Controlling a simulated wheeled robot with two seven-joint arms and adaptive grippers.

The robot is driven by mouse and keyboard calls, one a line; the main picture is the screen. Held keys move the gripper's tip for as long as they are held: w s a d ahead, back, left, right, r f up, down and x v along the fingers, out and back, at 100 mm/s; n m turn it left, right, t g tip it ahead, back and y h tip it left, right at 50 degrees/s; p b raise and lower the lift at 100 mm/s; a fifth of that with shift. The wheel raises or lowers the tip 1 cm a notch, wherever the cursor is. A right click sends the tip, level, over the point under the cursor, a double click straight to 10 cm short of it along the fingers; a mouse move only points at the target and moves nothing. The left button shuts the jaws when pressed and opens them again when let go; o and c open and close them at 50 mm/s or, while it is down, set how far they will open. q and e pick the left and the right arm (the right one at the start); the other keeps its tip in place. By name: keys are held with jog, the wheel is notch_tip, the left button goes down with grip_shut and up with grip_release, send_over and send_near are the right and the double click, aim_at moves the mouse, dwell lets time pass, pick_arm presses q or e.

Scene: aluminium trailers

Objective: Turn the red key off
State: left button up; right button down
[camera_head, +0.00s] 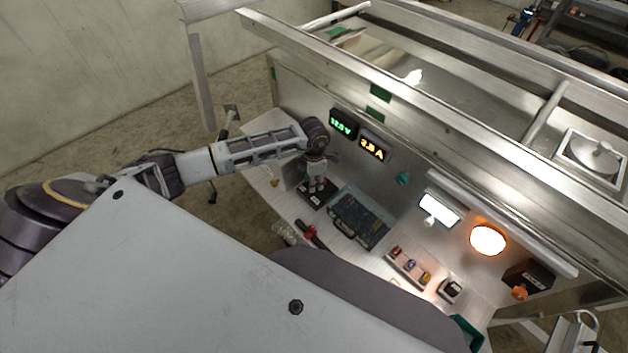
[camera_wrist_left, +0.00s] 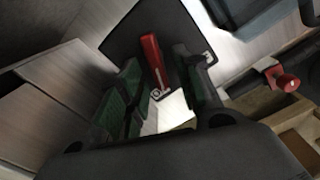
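The red key (camera_wrist_left: 153,58) is a red lever standing on a dark square plate (camera_wrist_left: 122,42) in the left wrist view. The plate also shows in the head view (camera_head: 309,200), where my gripper covers the key. My left gripper (camera_head: 317,187) points down over the plate at the left end of the bench. In the left wrist view its two green-padded fingers (camera_wrist_left: 160,92) are apart, with the red key in the gap between them. I cannot tell whether either pad touches the key. My right gripper is not in view.
A red-knobbed device (camera_head: 308,230) lies on the bench in front of the plate. A dark circuit board (camera_head: 358,217) is to its right. Green and amber displays (camera_head: 343,124) are on the back panel. Further right are a tray of small coloured parts (camera_head: 408,268) and a glowing orange lamp (camera_head: 488,240).

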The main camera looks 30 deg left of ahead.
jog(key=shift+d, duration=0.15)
pick_arm(q)
jog(key=shift+c, duration=0.4)
grip_shut()
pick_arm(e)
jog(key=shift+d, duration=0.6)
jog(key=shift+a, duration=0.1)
